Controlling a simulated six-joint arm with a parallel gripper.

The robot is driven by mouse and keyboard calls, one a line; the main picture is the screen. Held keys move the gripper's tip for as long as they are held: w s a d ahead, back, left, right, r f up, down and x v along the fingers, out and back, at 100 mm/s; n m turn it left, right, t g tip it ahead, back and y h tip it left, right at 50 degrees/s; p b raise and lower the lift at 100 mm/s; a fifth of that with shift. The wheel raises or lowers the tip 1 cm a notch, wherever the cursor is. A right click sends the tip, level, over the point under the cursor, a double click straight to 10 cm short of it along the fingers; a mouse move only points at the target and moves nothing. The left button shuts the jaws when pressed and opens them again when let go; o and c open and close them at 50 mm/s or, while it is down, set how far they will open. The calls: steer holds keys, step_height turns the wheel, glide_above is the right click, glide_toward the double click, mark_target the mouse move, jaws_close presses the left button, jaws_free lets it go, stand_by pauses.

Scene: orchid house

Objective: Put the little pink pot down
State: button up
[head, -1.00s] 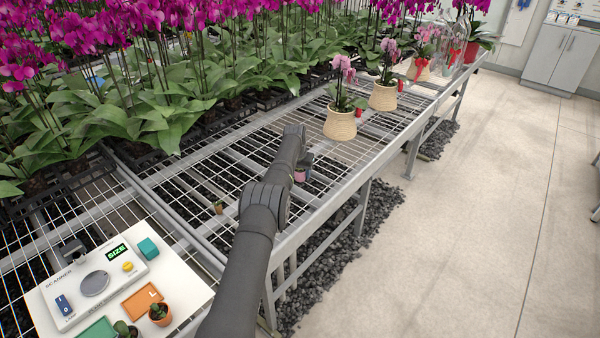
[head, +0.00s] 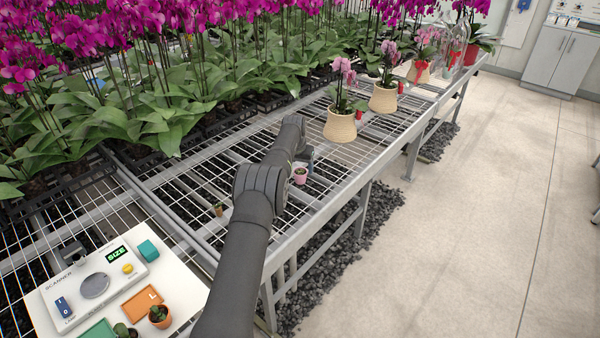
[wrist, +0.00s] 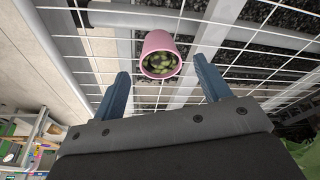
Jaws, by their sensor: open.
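In the head view my gripper (head: 305,158) is mostly hidden behind my arm, just beside the pot.
A small brown pot (head: 218,209) stands on the mesh to the left. A woven-basket orchid (head: 340,126) stands farther along the bench. The white scanner board (head: 185,283) is at the lower left, with small cactus pots. Mesh around the pink pot is free.

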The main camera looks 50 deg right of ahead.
mark_target(300, 173)
steer(key=v, duration=0.7)
steer(key=x, duration=1.2)
steer(key=shift+f, duration=0.1)
steer(key=shift+r, duration=0.95)
steer(key=shift+f, duration=0.1)
